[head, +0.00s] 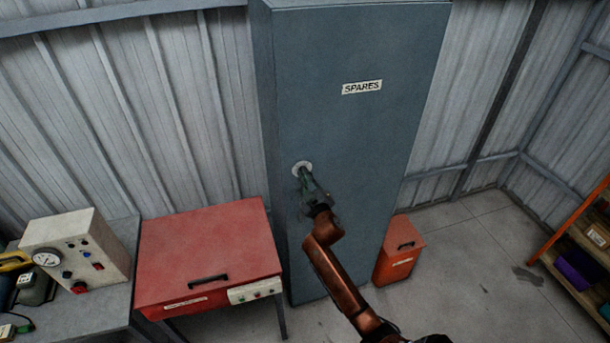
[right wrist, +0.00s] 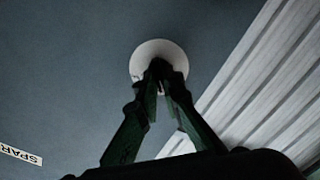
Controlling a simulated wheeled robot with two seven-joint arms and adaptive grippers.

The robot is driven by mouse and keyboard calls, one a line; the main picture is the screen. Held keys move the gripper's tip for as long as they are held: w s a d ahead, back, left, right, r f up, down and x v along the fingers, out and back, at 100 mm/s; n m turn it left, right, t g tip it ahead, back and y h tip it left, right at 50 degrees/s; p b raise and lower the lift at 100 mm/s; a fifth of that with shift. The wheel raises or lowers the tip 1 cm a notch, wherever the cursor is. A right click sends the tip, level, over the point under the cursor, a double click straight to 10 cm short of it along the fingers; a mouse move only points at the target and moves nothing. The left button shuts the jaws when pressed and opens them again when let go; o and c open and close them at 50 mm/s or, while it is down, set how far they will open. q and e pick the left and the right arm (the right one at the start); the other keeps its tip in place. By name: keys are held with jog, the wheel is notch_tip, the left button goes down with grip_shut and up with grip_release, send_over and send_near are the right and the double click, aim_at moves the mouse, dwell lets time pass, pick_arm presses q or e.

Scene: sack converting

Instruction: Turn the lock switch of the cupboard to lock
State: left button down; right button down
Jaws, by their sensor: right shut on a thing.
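The tall blue-grey cupboard (head: 370,130) stands against the wall, its door marked SPARES. The lock switch has a round pale plate (head: 302,167) on the left side of the door. The plate also shows in the right wrist view (right wrist: 150,52). My right gripper (head: 306,174) is at the plate, its fingers closed together on the switch knob (right wrist: 160,88). The fingers cover most of the knob, so I cannot tell which way it is turned. My left gripper is not in view.
A red cabinet (head: 208,245) with a black handle stands left of the cupboard. A grey bench with a gauge box (head: 75,252) is farther left. An orange bin (head: 399,250) is at the cupboard's right foot.

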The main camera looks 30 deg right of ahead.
jog(key=shift+n, duration=0.5)
jog(key=c, duration=2.1)
grip_release()
jog(key=v, duration=1.2)
